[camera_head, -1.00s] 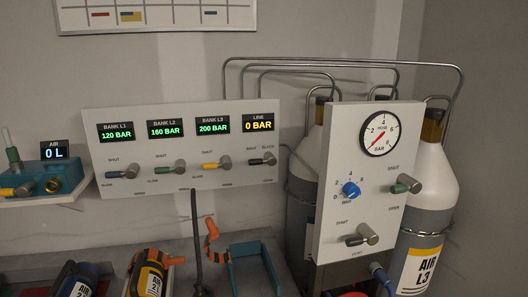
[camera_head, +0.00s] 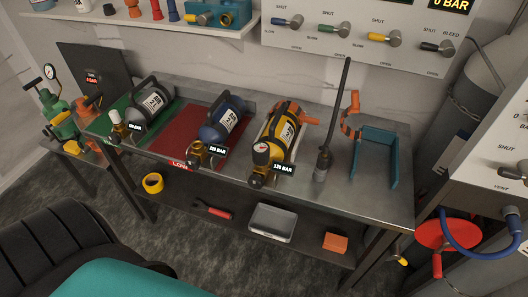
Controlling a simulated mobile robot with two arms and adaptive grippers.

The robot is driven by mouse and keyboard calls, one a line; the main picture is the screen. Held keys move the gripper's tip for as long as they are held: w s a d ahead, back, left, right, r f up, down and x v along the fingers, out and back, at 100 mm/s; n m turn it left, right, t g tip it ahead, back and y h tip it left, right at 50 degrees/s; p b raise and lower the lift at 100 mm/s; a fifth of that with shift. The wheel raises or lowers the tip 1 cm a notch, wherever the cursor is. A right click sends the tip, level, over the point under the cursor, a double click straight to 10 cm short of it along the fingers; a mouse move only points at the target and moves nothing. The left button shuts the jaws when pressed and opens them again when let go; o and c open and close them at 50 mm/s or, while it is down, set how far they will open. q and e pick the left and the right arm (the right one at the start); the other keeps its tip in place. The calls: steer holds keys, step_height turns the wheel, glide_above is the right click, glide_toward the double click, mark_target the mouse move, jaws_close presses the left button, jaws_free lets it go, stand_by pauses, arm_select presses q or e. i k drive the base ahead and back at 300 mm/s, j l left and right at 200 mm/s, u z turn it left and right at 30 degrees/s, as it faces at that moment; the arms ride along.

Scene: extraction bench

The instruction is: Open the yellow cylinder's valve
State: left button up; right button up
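A small display (camera_head: 284,168) beside the valve seems to read about 125 BAR. I cannot tell from the picture whether the valve is open or shut. Neither of my grippers is in view.
A blue cylinder (camera_head: 222,120) and a grey cylinder (camera_head: 150,101) lie to the left. A dark upright rod (camera_head: 335,115) and a teal bracket (camera_head: 376,143) stand to the right.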

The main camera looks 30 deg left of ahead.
mark_target(256, 182)
steer(key=u, duration=1.1)
